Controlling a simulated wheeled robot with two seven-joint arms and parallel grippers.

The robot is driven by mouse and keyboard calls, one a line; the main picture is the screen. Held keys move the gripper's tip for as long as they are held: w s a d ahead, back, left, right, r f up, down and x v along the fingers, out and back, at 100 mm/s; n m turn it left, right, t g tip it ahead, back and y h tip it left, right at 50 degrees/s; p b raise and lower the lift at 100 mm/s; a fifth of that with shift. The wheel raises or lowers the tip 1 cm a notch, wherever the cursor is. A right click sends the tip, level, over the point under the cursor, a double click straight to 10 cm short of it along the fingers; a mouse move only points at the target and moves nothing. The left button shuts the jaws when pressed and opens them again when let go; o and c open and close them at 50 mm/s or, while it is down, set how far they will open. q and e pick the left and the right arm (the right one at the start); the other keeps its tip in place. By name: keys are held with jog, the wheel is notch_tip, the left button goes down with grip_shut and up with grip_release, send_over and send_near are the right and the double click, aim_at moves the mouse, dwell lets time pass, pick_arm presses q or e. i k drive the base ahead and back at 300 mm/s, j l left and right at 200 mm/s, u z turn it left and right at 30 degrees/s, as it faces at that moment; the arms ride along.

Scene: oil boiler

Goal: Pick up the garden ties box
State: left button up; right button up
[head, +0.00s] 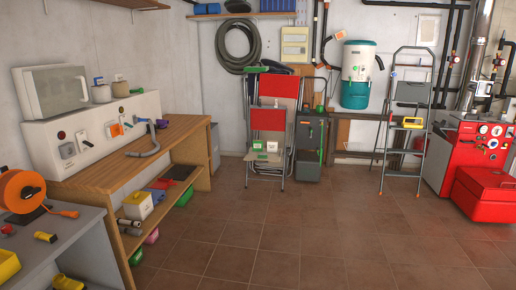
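I cannot tell for certain which item is the garden ties box. Two small boxes sit on the seat of a red folding chair (268,120) by the far wall: a white and green box (257,146) and a pale box (272,147) beside it. Their labels are too small to read. A white and yellow box (137,205) stands on the shelf under the wooden workbench at the left. Neither of my grippers shows in the head view.
The wooden workbench (170,142) and a grey bench (62,240) with an orange cable reel (20,191) line the left side. A stepladder (404,120) and a red boiler (470,150) stand at the right. The tiled floor (300,235) between is clear.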

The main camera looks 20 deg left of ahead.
aim_at(257, 145)
jog(key=i+j+u, duration=0.25)
jog(key=i, duration=0.85)
jog(key=i+u, duration=0.3)
jog(key=i, duration=2.75)
jog(key=i+z, duration=0.15)
jog(key=i, duration=0.4)
jog(key=i+j+z, duration=0.2)
jog(key=i, duration=0.35)
jog(key=i+j+z, duration=0.15)
jog(key=i, duration=0.35)
jog(key=i+j+z, duration=0.15)
jog(key=i+j, duration=0.2)
jog(key=i, duration=0.15)
